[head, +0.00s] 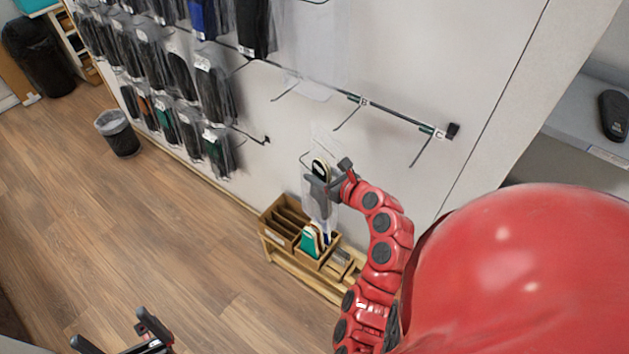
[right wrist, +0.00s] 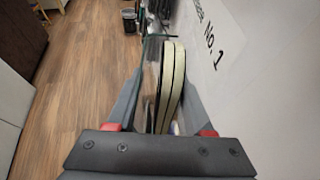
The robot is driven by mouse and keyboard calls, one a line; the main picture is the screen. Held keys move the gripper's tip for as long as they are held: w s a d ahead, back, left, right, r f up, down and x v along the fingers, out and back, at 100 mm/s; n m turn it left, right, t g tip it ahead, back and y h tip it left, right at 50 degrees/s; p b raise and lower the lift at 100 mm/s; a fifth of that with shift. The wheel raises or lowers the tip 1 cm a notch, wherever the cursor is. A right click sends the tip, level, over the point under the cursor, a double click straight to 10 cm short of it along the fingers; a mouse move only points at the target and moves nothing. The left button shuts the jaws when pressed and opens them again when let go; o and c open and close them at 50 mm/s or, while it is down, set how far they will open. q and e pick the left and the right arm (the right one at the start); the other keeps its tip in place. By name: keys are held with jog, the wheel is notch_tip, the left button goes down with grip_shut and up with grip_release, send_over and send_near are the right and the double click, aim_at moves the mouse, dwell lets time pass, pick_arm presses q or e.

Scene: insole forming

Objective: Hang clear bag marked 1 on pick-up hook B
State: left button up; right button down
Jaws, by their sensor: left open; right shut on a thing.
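My right gripper (head: 322,186) is shut on a clear bag (head: 318,208) with insoles inside and holds it upright near the wall, above a wooden organizer. In the right wrist view the pale insoles (right wrist: 172,85) stand edge-on between my fingers, and the black marking "NO. 1" (right wrist: 212,40) reads to their right. A rail on the wall carries pick-up hooks: one at left (head: 286,91), one in the middle (head: 347,116) and one at right (head: 421,149). My left gripper (head: 108,337) is open and empty at the bottom left.
Several packed bags (head: 212,90) hang on the wall at left. A bin (head: 118,134) stands on the floor.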

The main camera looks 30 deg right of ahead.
jog(key=d, duration=0.1)
jog(key=w+d+b, duration=0.1)
jog(key=d, duration=0.1)
jog(key=w+d+f+b, duration=0.1)
jog(key=d, duration=0.1)
jog(key=shift+w+d+f, duration=0.1)
jog(key=shift+d, duration=0.05)
dwell(0.5)
dwell(0.5)
